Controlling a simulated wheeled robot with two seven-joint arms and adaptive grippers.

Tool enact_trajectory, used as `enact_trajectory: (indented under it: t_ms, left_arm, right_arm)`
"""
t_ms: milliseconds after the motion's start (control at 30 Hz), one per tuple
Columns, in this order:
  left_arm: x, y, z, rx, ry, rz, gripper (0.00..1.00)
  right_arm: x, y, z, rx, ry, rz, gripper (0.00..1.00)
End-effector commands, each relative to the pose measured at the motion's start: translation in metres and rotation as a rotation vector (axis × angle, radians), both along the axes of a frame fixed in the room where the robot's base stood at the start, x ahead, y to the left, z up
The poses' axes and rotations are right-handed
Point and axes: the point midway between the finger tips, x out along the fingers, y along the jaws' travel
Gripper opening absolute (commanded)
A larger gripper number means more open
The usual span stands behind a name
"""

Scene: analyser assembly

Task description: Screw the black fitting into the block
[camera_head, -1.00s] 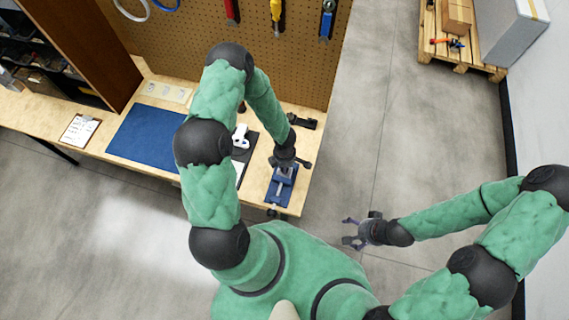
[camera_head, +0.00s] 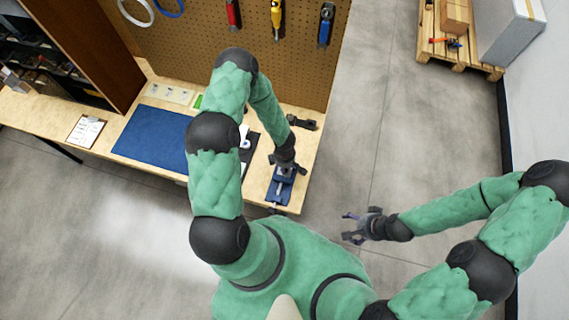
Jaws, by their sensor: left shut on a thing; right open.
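My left gripper (camera_head: 285,166) points down over the blue vise (camera_head: 283,187) at the right end of the workbench. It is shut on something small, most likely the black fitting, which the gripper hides. The block is not clearly visible; the gripper covers the top of the vise. My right gripper (camera_head: 356,228) is open and empty, out over the floor to the right of the bench.
The workbench (camera_head: 215,185) carries a blue mat (camera_head: 151,137), a clipboard (camera_head: 86,131) and a black tool (camera_head: 302,123) behind the vise. A pegboard (camera_head: 200,45) with hanging tools stands at the back. A pallet (camera_head: 462,57) sits far right.

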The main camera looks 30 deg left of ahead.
Motion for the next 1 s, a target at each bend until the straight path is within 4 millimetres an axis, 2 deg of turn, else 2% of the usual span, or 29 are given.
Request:
enact_trajectory:
  t_ms: [33, 300, 667, 700, 767, 1000]
  left_arm:
    - [-0.002, -0.002, 0.003, -0.003, 0.004, -0.014, 0.0]
    - [-0.002, -0.002, 0.002, -0.003, 0.003, -0.076, 0.0]
    - [-0.002, -0.002, -0.001, -0.004, 0.002, -0.091, 0.0]
    - [-0.002, -0.002, -0.001, -0.004, 0.002, -0.09, 0.31]
    - [-0.002, -0.002, -0.001, -0.003, 0.002, -0.09, 0.48]
    - [-0.001, -0.001, -0.001, -0.001, 0.001, -0.089, 0.5]
  right_arm:
    - [0.0, 0.0, 0.008, 0.0, 0.0, 0.0, 0.82]
    - [0.0, 0.0, 0.029, 0.0, 0.0, 0.0, 0.82]
    - [0.0, 0.0, 0.03, 0.0, 0.0, 0.0, 0.82]
    - [0.0, 0.0, 0.03, 0.0, 0.0, 0.0, 0.82]
    - [0.0, 0.0, 0.03, 0.0, 0.0, 0.0, 0.82]
    - [0.0, 0.0, 0.03, 0.0, 0.0, 0.0, 0.82]
